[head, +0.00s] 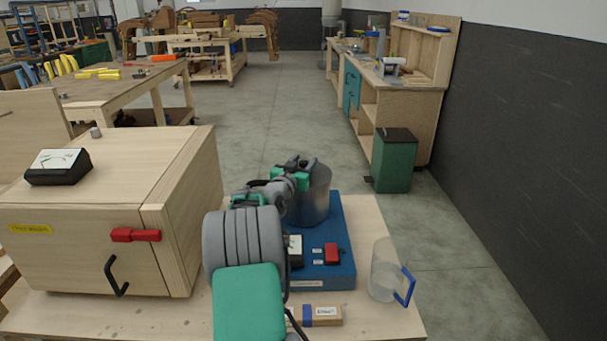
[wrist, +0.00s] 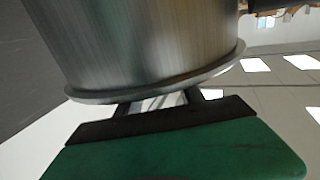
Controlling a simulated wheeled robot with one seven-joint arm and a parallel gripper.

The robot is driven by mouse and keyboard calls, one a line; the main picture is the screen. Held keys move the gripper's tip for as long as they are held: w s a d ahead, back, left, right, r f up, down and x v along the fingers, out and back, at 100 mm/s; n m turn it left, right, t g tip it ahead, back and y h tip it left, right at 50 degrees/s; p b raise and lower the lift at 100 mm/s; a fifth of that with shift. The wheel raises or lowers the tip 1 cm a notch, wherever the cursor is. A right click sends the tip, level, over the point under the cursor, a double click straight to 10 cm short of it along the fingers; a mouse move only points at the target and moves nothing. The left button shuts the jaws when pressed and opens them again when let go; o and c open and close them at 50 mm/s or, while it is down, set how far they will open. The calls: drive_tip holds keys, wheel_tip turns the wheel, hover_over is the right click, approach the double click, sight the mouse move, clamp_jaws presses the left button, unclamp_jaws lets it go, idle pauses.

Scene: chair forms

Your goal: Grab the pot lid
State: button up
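A grey metal pot (head: 312,203) stands on a blue base on the table. In the wrist view the pot (wrist: 150,40) appears upside down, with the thin rim of the pot lid (wrist: 165,90) around its end. My gripper (head: 301,164) is over the top of the pot in the head view, hiding much of the lid. In the wrist view two dark fingers of my gripper (wrist: 161,100) stand apart, with a bright gap between them. Their tips are hidden behind the lid rim. The lid's handle is not visible, so I cannot tell whether the fingers hold it.
The blue base (head: 335,220) carries a red switch (head: 332,254) and a meter. A clear jug (head: 384,270) with a blue handle is at the table's right edge. A wooden cabinet (head: 90,230) stands left of my arm. A small labelled block (head: 322,316) lies in front.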

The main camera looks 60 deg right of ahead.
clamp_jaws()
idle(0.3)
drive_tip(key=shift+r, duration=0.15)
